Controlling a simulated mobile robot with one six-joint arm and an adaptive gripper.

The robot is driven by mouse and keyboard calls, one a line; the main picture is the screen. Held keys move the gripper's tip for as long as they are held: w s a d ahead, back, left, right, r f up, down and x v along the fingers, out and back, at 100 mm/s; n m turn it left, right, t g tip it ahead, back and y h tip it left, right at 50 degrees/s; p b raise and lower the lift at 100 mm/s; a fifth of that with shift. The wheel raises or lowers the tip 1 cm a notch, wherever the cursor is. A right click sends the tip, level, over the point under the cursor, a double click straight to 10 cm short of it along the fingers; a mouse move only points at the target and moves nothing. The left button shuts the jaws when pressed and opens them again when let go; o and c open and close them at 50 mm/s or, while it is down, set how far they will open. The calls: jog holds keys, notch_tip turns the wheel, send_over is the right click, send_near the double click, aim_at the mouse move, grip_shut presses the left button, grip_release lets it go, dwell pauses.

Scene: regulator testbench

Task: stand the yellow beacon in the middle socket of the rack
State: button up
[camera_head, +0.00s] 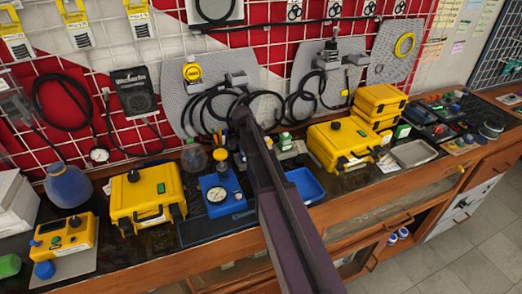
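I cannot pick out the yellow beacon or the three-socket rack with certainty. A small yellow round-topped piece (224,171) stands at the back of a blue gauge unit (228,203) on the bench. Another yellow round piece (192,72) is on the grey wall panel. My dark arm rises from the bottom edge through the middle of the view and covers part of the bench just right of the blue unit. I cannot make out my gripper's fingers or anything held.
Yellow cases (147,196) and (342,142) stand on the dark bench left and right. A blue tray (305,184) lies right of my arm, a grey tray (414,153) farther right. A blue flask (68,184) is far left. Black cables hang on the wall grid behind.

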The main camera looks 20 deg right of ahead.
jog(key=o, duration=1.3)
jog(key=shift+f, duration=0.1)
jog(key=shift+c, duration=0.2)
jog(key=p+v, duration=0.3)
jog(key=shift+r+p, duration=0.3)
jog(key=shift+r, duration=0.1)
jog(key=p+v, duration=0.7)
jog(key=v, duration=0.1)
jog(key=shift+a+r+p, duration=0.2)
jog(key=shift+a+p, duration=0.05)
jog(key=shift+p, duration=0.15)
jog(key=shift+s, duration=0.1)
